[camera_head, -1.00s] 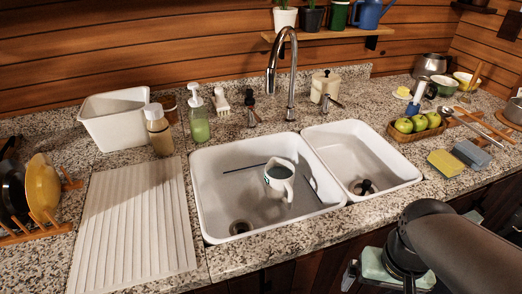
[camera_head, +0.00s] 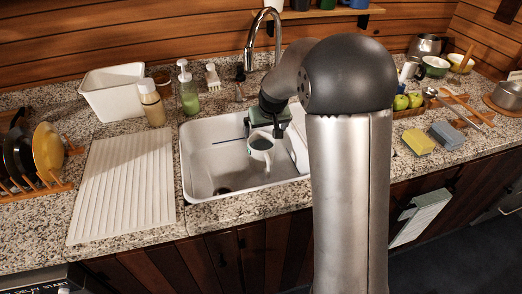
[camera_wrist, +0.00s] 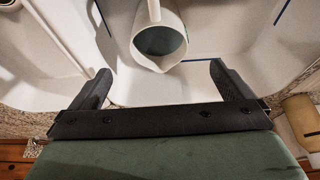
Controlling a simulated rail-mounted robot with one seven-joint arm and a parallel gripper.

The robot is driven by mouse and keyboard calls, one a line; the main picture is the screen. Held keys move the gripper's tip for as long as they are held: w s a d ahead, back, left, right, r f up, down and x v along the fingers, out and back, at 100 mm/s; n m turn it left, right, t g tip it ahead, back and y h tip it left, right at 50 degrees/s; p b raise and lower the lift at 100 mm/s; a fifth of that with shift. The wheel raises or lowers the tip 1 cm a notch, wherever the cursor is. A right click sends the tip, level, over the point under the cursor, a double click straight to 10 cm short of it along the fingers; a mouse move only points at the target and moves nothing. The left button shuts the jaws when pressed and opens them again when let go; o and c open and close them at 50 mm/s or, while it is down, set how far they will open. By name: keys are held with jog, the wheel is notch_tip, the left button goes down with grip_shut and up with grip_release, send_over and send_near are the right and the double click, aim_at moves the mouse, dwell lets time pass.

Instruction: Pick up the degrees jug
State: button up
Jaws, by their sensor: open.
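The jug (camera_head: 261,145) is small and white, with a spout, a handle and a greyish inside. It sits in the left basin of the white sink (camera_head: 222,190). In the wrist view the jug (camera_wrist: 160,42) shows from above at top centre, its spout toward me and its handle pointing away. My gripper (camera_wrist: 160,68) is open, with its two dark fingers spread. The jug lies between and just beyond the fingertips, apart from them in the picture. In the head view my gripper (camera_head: 268,122) hangs over the basin just behind the jug; its fingers are hard to see.
The chrome faucet (camera_head: 252,40) rises behind the sink. A soap bottle (camera_head: 188,92), a tan-filled bottle (camera_head: 151,102) and a white tub (camera_head: 112,95) stand at the back left. The ribbed drainboard (camera_head: 125,190) is clear. My arm hides most of the right basin.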

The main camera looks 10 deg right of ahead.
aim_at(262, 142)
jog(key=p+x, duration=0.1)
jog(key=x, duration=0.7)
jog(key=shift+w+f, duration=0.15)
jog(key=shift+f, duration=0.2)
jog(key=shift+w+p+x, duration=0.2)
jog(key=shift+p+x, duration=0.4)
jog(key=shift+x, duration=0.75)
jog(key=shift+w+p+x, duration=0.2)
jog(key=shift+p+x, duration=0.4)
jog(key=shift+x, duration=0.75)
jog(key=shift+d+r, duration=0.15)
jog(key=shift+r, duration=0.1)
jog(key=c, duration=1.4)
